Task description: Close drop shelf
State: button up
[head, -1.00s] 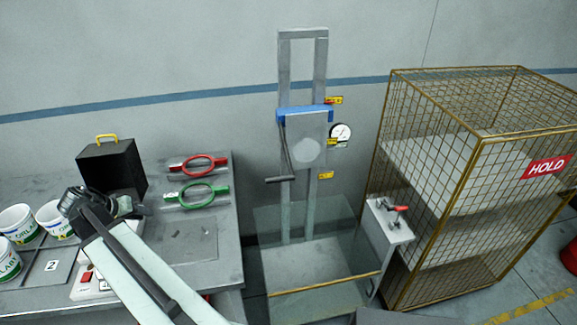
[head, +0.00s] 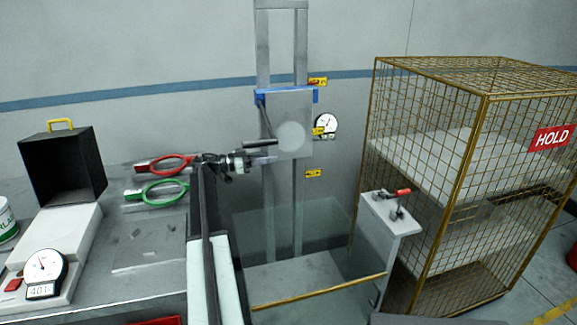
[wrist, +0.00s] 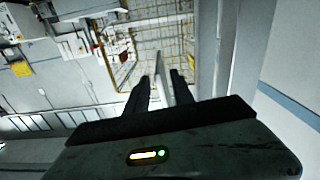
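A tall grey drop column (head: 263,45) stands against the wall, with a blue crosspiece (head: 270,96) across it. Below the crosspiece hangs a grey plate (head: 300,105) with a pale round disc, which may be the drop shelf; it looks upright. A dark bar handle (head: 260,143) sits at the plate's lower left on a thin arm. My gripper (head: 266,159) points right, just below the handle in the picture; I cannot tell whether it touches. In the wrist view my gripper's fingers (wrist: 162,77) are apart, with nothing clearly held.
A clear box with a yellow front edge (head: 320,291) surrounds the column's foot. A stand with a red-handled clamp (head: 390,212) and a yellow wire cage (head: 430,75) are at right. The table at left holds red and green rings (head: 165,189), a black box (head: 63,170) and a dial gauge (head: 42,270).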

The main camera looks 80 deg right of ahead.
aim_at(288, 155)
jog(key=x, duration=0.7)
jog(key=shift+s+d, duration=0.1)
jog(key=shift+s, duration=0.05)
grip_shut()
dwell(1.2)
